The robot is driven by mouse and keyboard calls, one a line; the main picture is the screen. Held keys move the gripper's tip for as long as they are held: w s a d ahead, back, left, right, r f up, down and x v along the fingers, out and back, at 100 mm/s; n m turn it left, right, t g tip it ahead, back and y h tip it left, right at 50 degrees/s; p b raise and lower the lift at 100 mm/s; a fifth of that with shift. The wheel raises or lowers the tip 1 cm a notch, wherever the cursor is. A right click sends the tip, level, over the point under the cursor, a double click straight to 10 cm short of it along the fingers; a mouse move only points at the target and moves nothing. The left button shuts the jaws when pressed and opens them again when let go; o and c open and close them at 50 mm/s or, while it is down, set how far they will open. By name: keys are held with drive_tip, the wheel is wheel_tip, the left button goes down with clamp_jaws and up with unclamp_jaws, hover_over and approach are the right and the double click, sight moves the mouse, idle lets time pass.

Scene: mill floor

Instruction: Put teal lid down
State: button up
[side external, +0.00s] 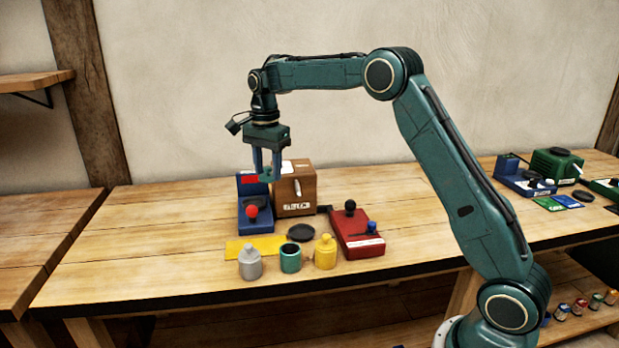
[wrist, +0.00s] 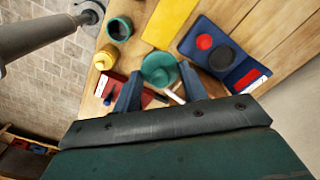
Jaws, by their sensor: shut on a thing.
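My gripper (side external: 266,172) is shut on the teal lid (side external: 266,178) and holds it above the table, near the blue device and the brown box. The lid also shows in the wrist view (wrist: 159,70), between both fingers, with its round knob towards the camera. The teal jar (side external: 290,259) stands open-topped at the front of the table, between a grey jar (side external: 250,264) and a yellow jar (side external: 325,254) with their lids on. The teal jar also shows in the wrist view (wrist: 119,28), well apart from the lid.
A yellow mat (side external: 262,246) lies behind the jars, with a black disc (side external: 300,232) beside it. The blue device (side external: 250,222) with a red knob, the brown box (side external: 308,190) and a red device (side external: 362,240) stand around. Table left of the mat is clear.

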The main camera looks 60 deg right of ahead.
hover_over(273, 245)
wheel_tip(273, 245, down, 16)
drive_tip(key=shift+r, duration=0.1)
idle(0.6)
drive_tip(key=shift+f, duration=2.15)
drive_tip(key=shift+f, duration=0.15)
drive_tip(key=o, duration=0.9)
drive_tip(key=shift+o, duration=0.2)
